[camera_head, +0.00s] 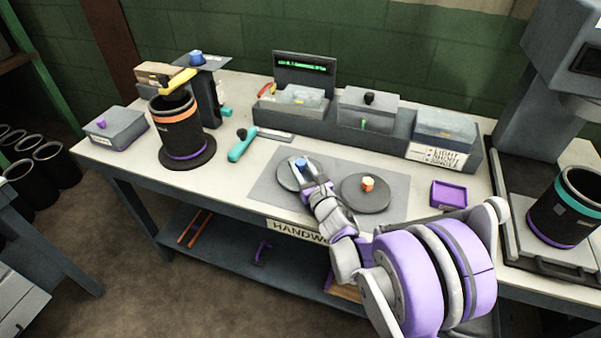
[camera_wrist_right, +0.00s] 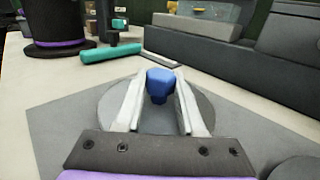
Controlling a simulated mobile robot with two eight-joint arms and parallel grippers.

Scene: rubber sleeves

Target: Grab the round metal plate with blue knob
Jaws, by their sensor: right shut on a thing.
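The round metal plate (camera_head: 288,180) with a blue knob (camera_head: 301,164) lies on the grey mat on the table. In the right wrist view the blue knob (camera_wrist_right: 160,85) stands between my two finger pads, with the plate (camera_wrist_right: 205,106) flat below. My right gripper (camera_head: 303,168) is shut on the blue knob; it also shows in the right wrist view (camera_wrist_right: 160,95). The arm hides part of the plate in the head view. My left gripper is not in view.
A second round plate with an orange-and-white knob (camera_head: 366,193) lies just right on the mat (camera_head: 398,181). A black cylinder (camera_head: 177,125), a teal-handled tool (camera_head: 242,145), a purple tray (camera_head: 448,195) and grey bins (camera_head: 400,128) stand around it.

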